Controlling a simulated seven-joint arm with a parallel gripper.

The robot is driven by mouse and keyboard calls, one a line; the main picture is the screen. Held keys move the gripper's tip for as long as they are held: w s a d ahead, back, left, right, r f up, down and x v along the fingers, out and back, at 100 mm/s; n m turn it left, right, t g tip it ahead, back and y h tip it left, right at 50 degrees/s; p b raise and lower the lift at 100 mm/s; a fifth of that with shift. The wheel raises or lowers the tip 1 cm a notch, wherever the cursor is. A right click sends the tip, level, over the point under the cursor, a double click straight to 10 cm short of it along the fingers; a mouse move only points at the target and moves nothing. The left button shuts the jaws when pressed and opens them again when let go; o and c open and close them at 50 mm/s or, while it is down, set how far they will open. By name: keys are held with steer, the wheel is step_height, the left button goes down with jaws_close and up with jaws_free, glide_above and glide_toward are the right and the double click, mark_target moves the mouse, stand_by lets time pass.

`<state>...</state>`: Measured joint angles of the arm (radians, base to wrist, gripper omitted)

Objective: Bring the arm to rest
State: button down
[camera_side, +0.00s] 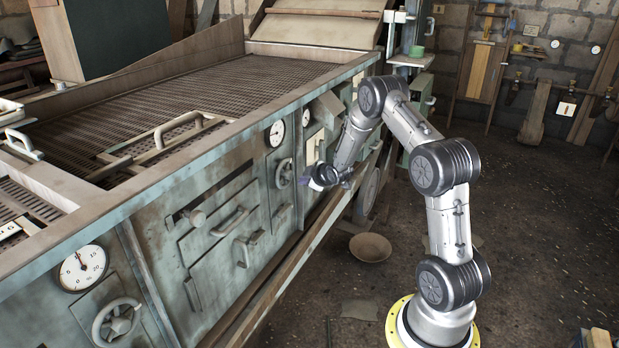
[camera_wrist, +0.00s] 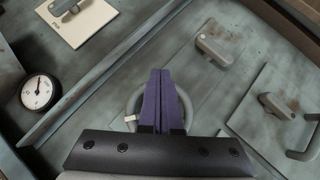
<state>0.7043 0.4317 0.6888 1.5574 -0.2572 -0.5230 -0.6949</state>
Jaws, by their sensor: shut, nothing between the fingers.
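My gripper (camera_side: 322,178) hangs in front of the side panel of a large green-grey machine (camera_side: 222,225) in the side view. In the wrist view my gripper (camera_wrist: 166,76) shows two purple fingers pressed together with nothing between them. Behind the fingers is a round ring or handwheel (camera_wrist: 130,106), partly hidden by them. I cannot tell how far the fingertips are from the panel. My arm is bent, with its wrist beside the machine.
A pressure gauge (camera_wrist: 39,92) and a pale switch plate (camera_wrist: 75,16) are at left in the wrist view. Grey handles (camera_wrist: 213,50) stick out at right. A bowl (camera_side: 370,247) lies on the floor below my gripper. Open floor (camera_side: 520,210) lies right of my arm.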

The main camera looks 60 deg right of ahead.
steer(key=s+a+r+m+g+y, duration=0.1)
steer(key=s+a+r, duration=0.2)
steer(key=a+r, duration=0.65)
steer(key=s+a+r+m+y, duration=0.1)
steer(key=s+a+r, duration=0.3)
steer(key=a+r, duration=0.55)
steer(key=s+a+r+g+y, duration=0.1)
steer(key=s+a+y, duration=0.1)
steer(key=s+a, duration=0.6)
steer(key=s+a+r+m+g+y, duration=0.1)
steer(key=s+a+r+y, duration=0.1)
steer(key=s+a, duration=0.7)
steer(key=s, duration=0.6)
steer(key=shift+s+g, duration=0.35)
steer(key=shift+g, duration=0.05)
